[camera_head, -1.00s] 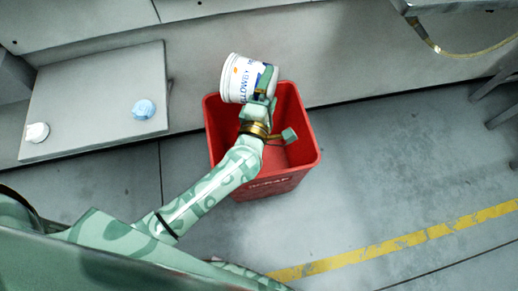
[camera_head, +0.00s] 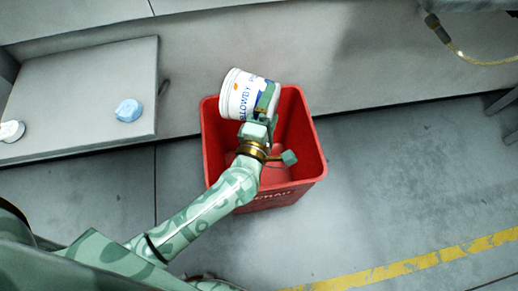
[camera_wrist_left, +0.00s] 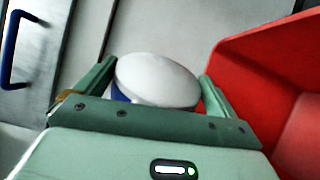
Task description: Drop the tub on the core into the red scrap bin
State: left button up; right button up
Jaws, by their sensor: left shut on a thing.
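The tub (camera_head: 243,95) is white with blue lettering and lies tilted on its side in my left gripper (camera_head: 266,98). My left gripper is shut on it, one finger showing along its right side. In the left wrist view the tub's pale round end (camera_wrist_left: 158,80) sits between the two fingers. The red scrap bin (camera_head: 313,150) stands open on the floor, with lettering on its front. In the head view the tub overlaps the bin's back left rim; its height above the rim is hard to tell. My right gripper is not in view.
A grey panel (camera_head: 75,90) at the left bears a blue round piece (camera_head: 128,110) and a white round piece (camera_head: 11,131). A grey ledge runs behind the bin. A yellow line (camera_head: 400,268) marks the floor at front right. The floor right of the bin is clear.

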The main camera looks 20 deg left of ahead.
pick_arm(q)
jog(key=shift+f, duration=0.15)
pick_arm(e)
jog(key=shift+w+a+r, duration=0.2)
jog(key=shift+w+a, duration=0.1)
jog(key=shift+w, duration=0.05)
pick_arm(q)
jog(key=o, duration=0.6)
jog(key=shift+s, duration=0.25)
jog(key=s+d+p, duration=0.1)
jog(key=s+p, duration=0.4)
jog(key=s, duration=1.1)
jog(key=shift+f, duration=0.15)
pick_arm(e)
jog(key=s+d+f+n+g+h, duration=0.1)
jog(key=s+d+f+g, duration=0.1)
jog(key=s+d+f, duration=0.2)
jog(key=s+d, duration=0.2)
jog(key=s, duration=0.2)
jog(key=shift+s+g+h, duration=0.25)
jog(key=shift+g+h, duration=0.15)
pick_arm(q)
jog(key=shift+w+d, duration=0.1)
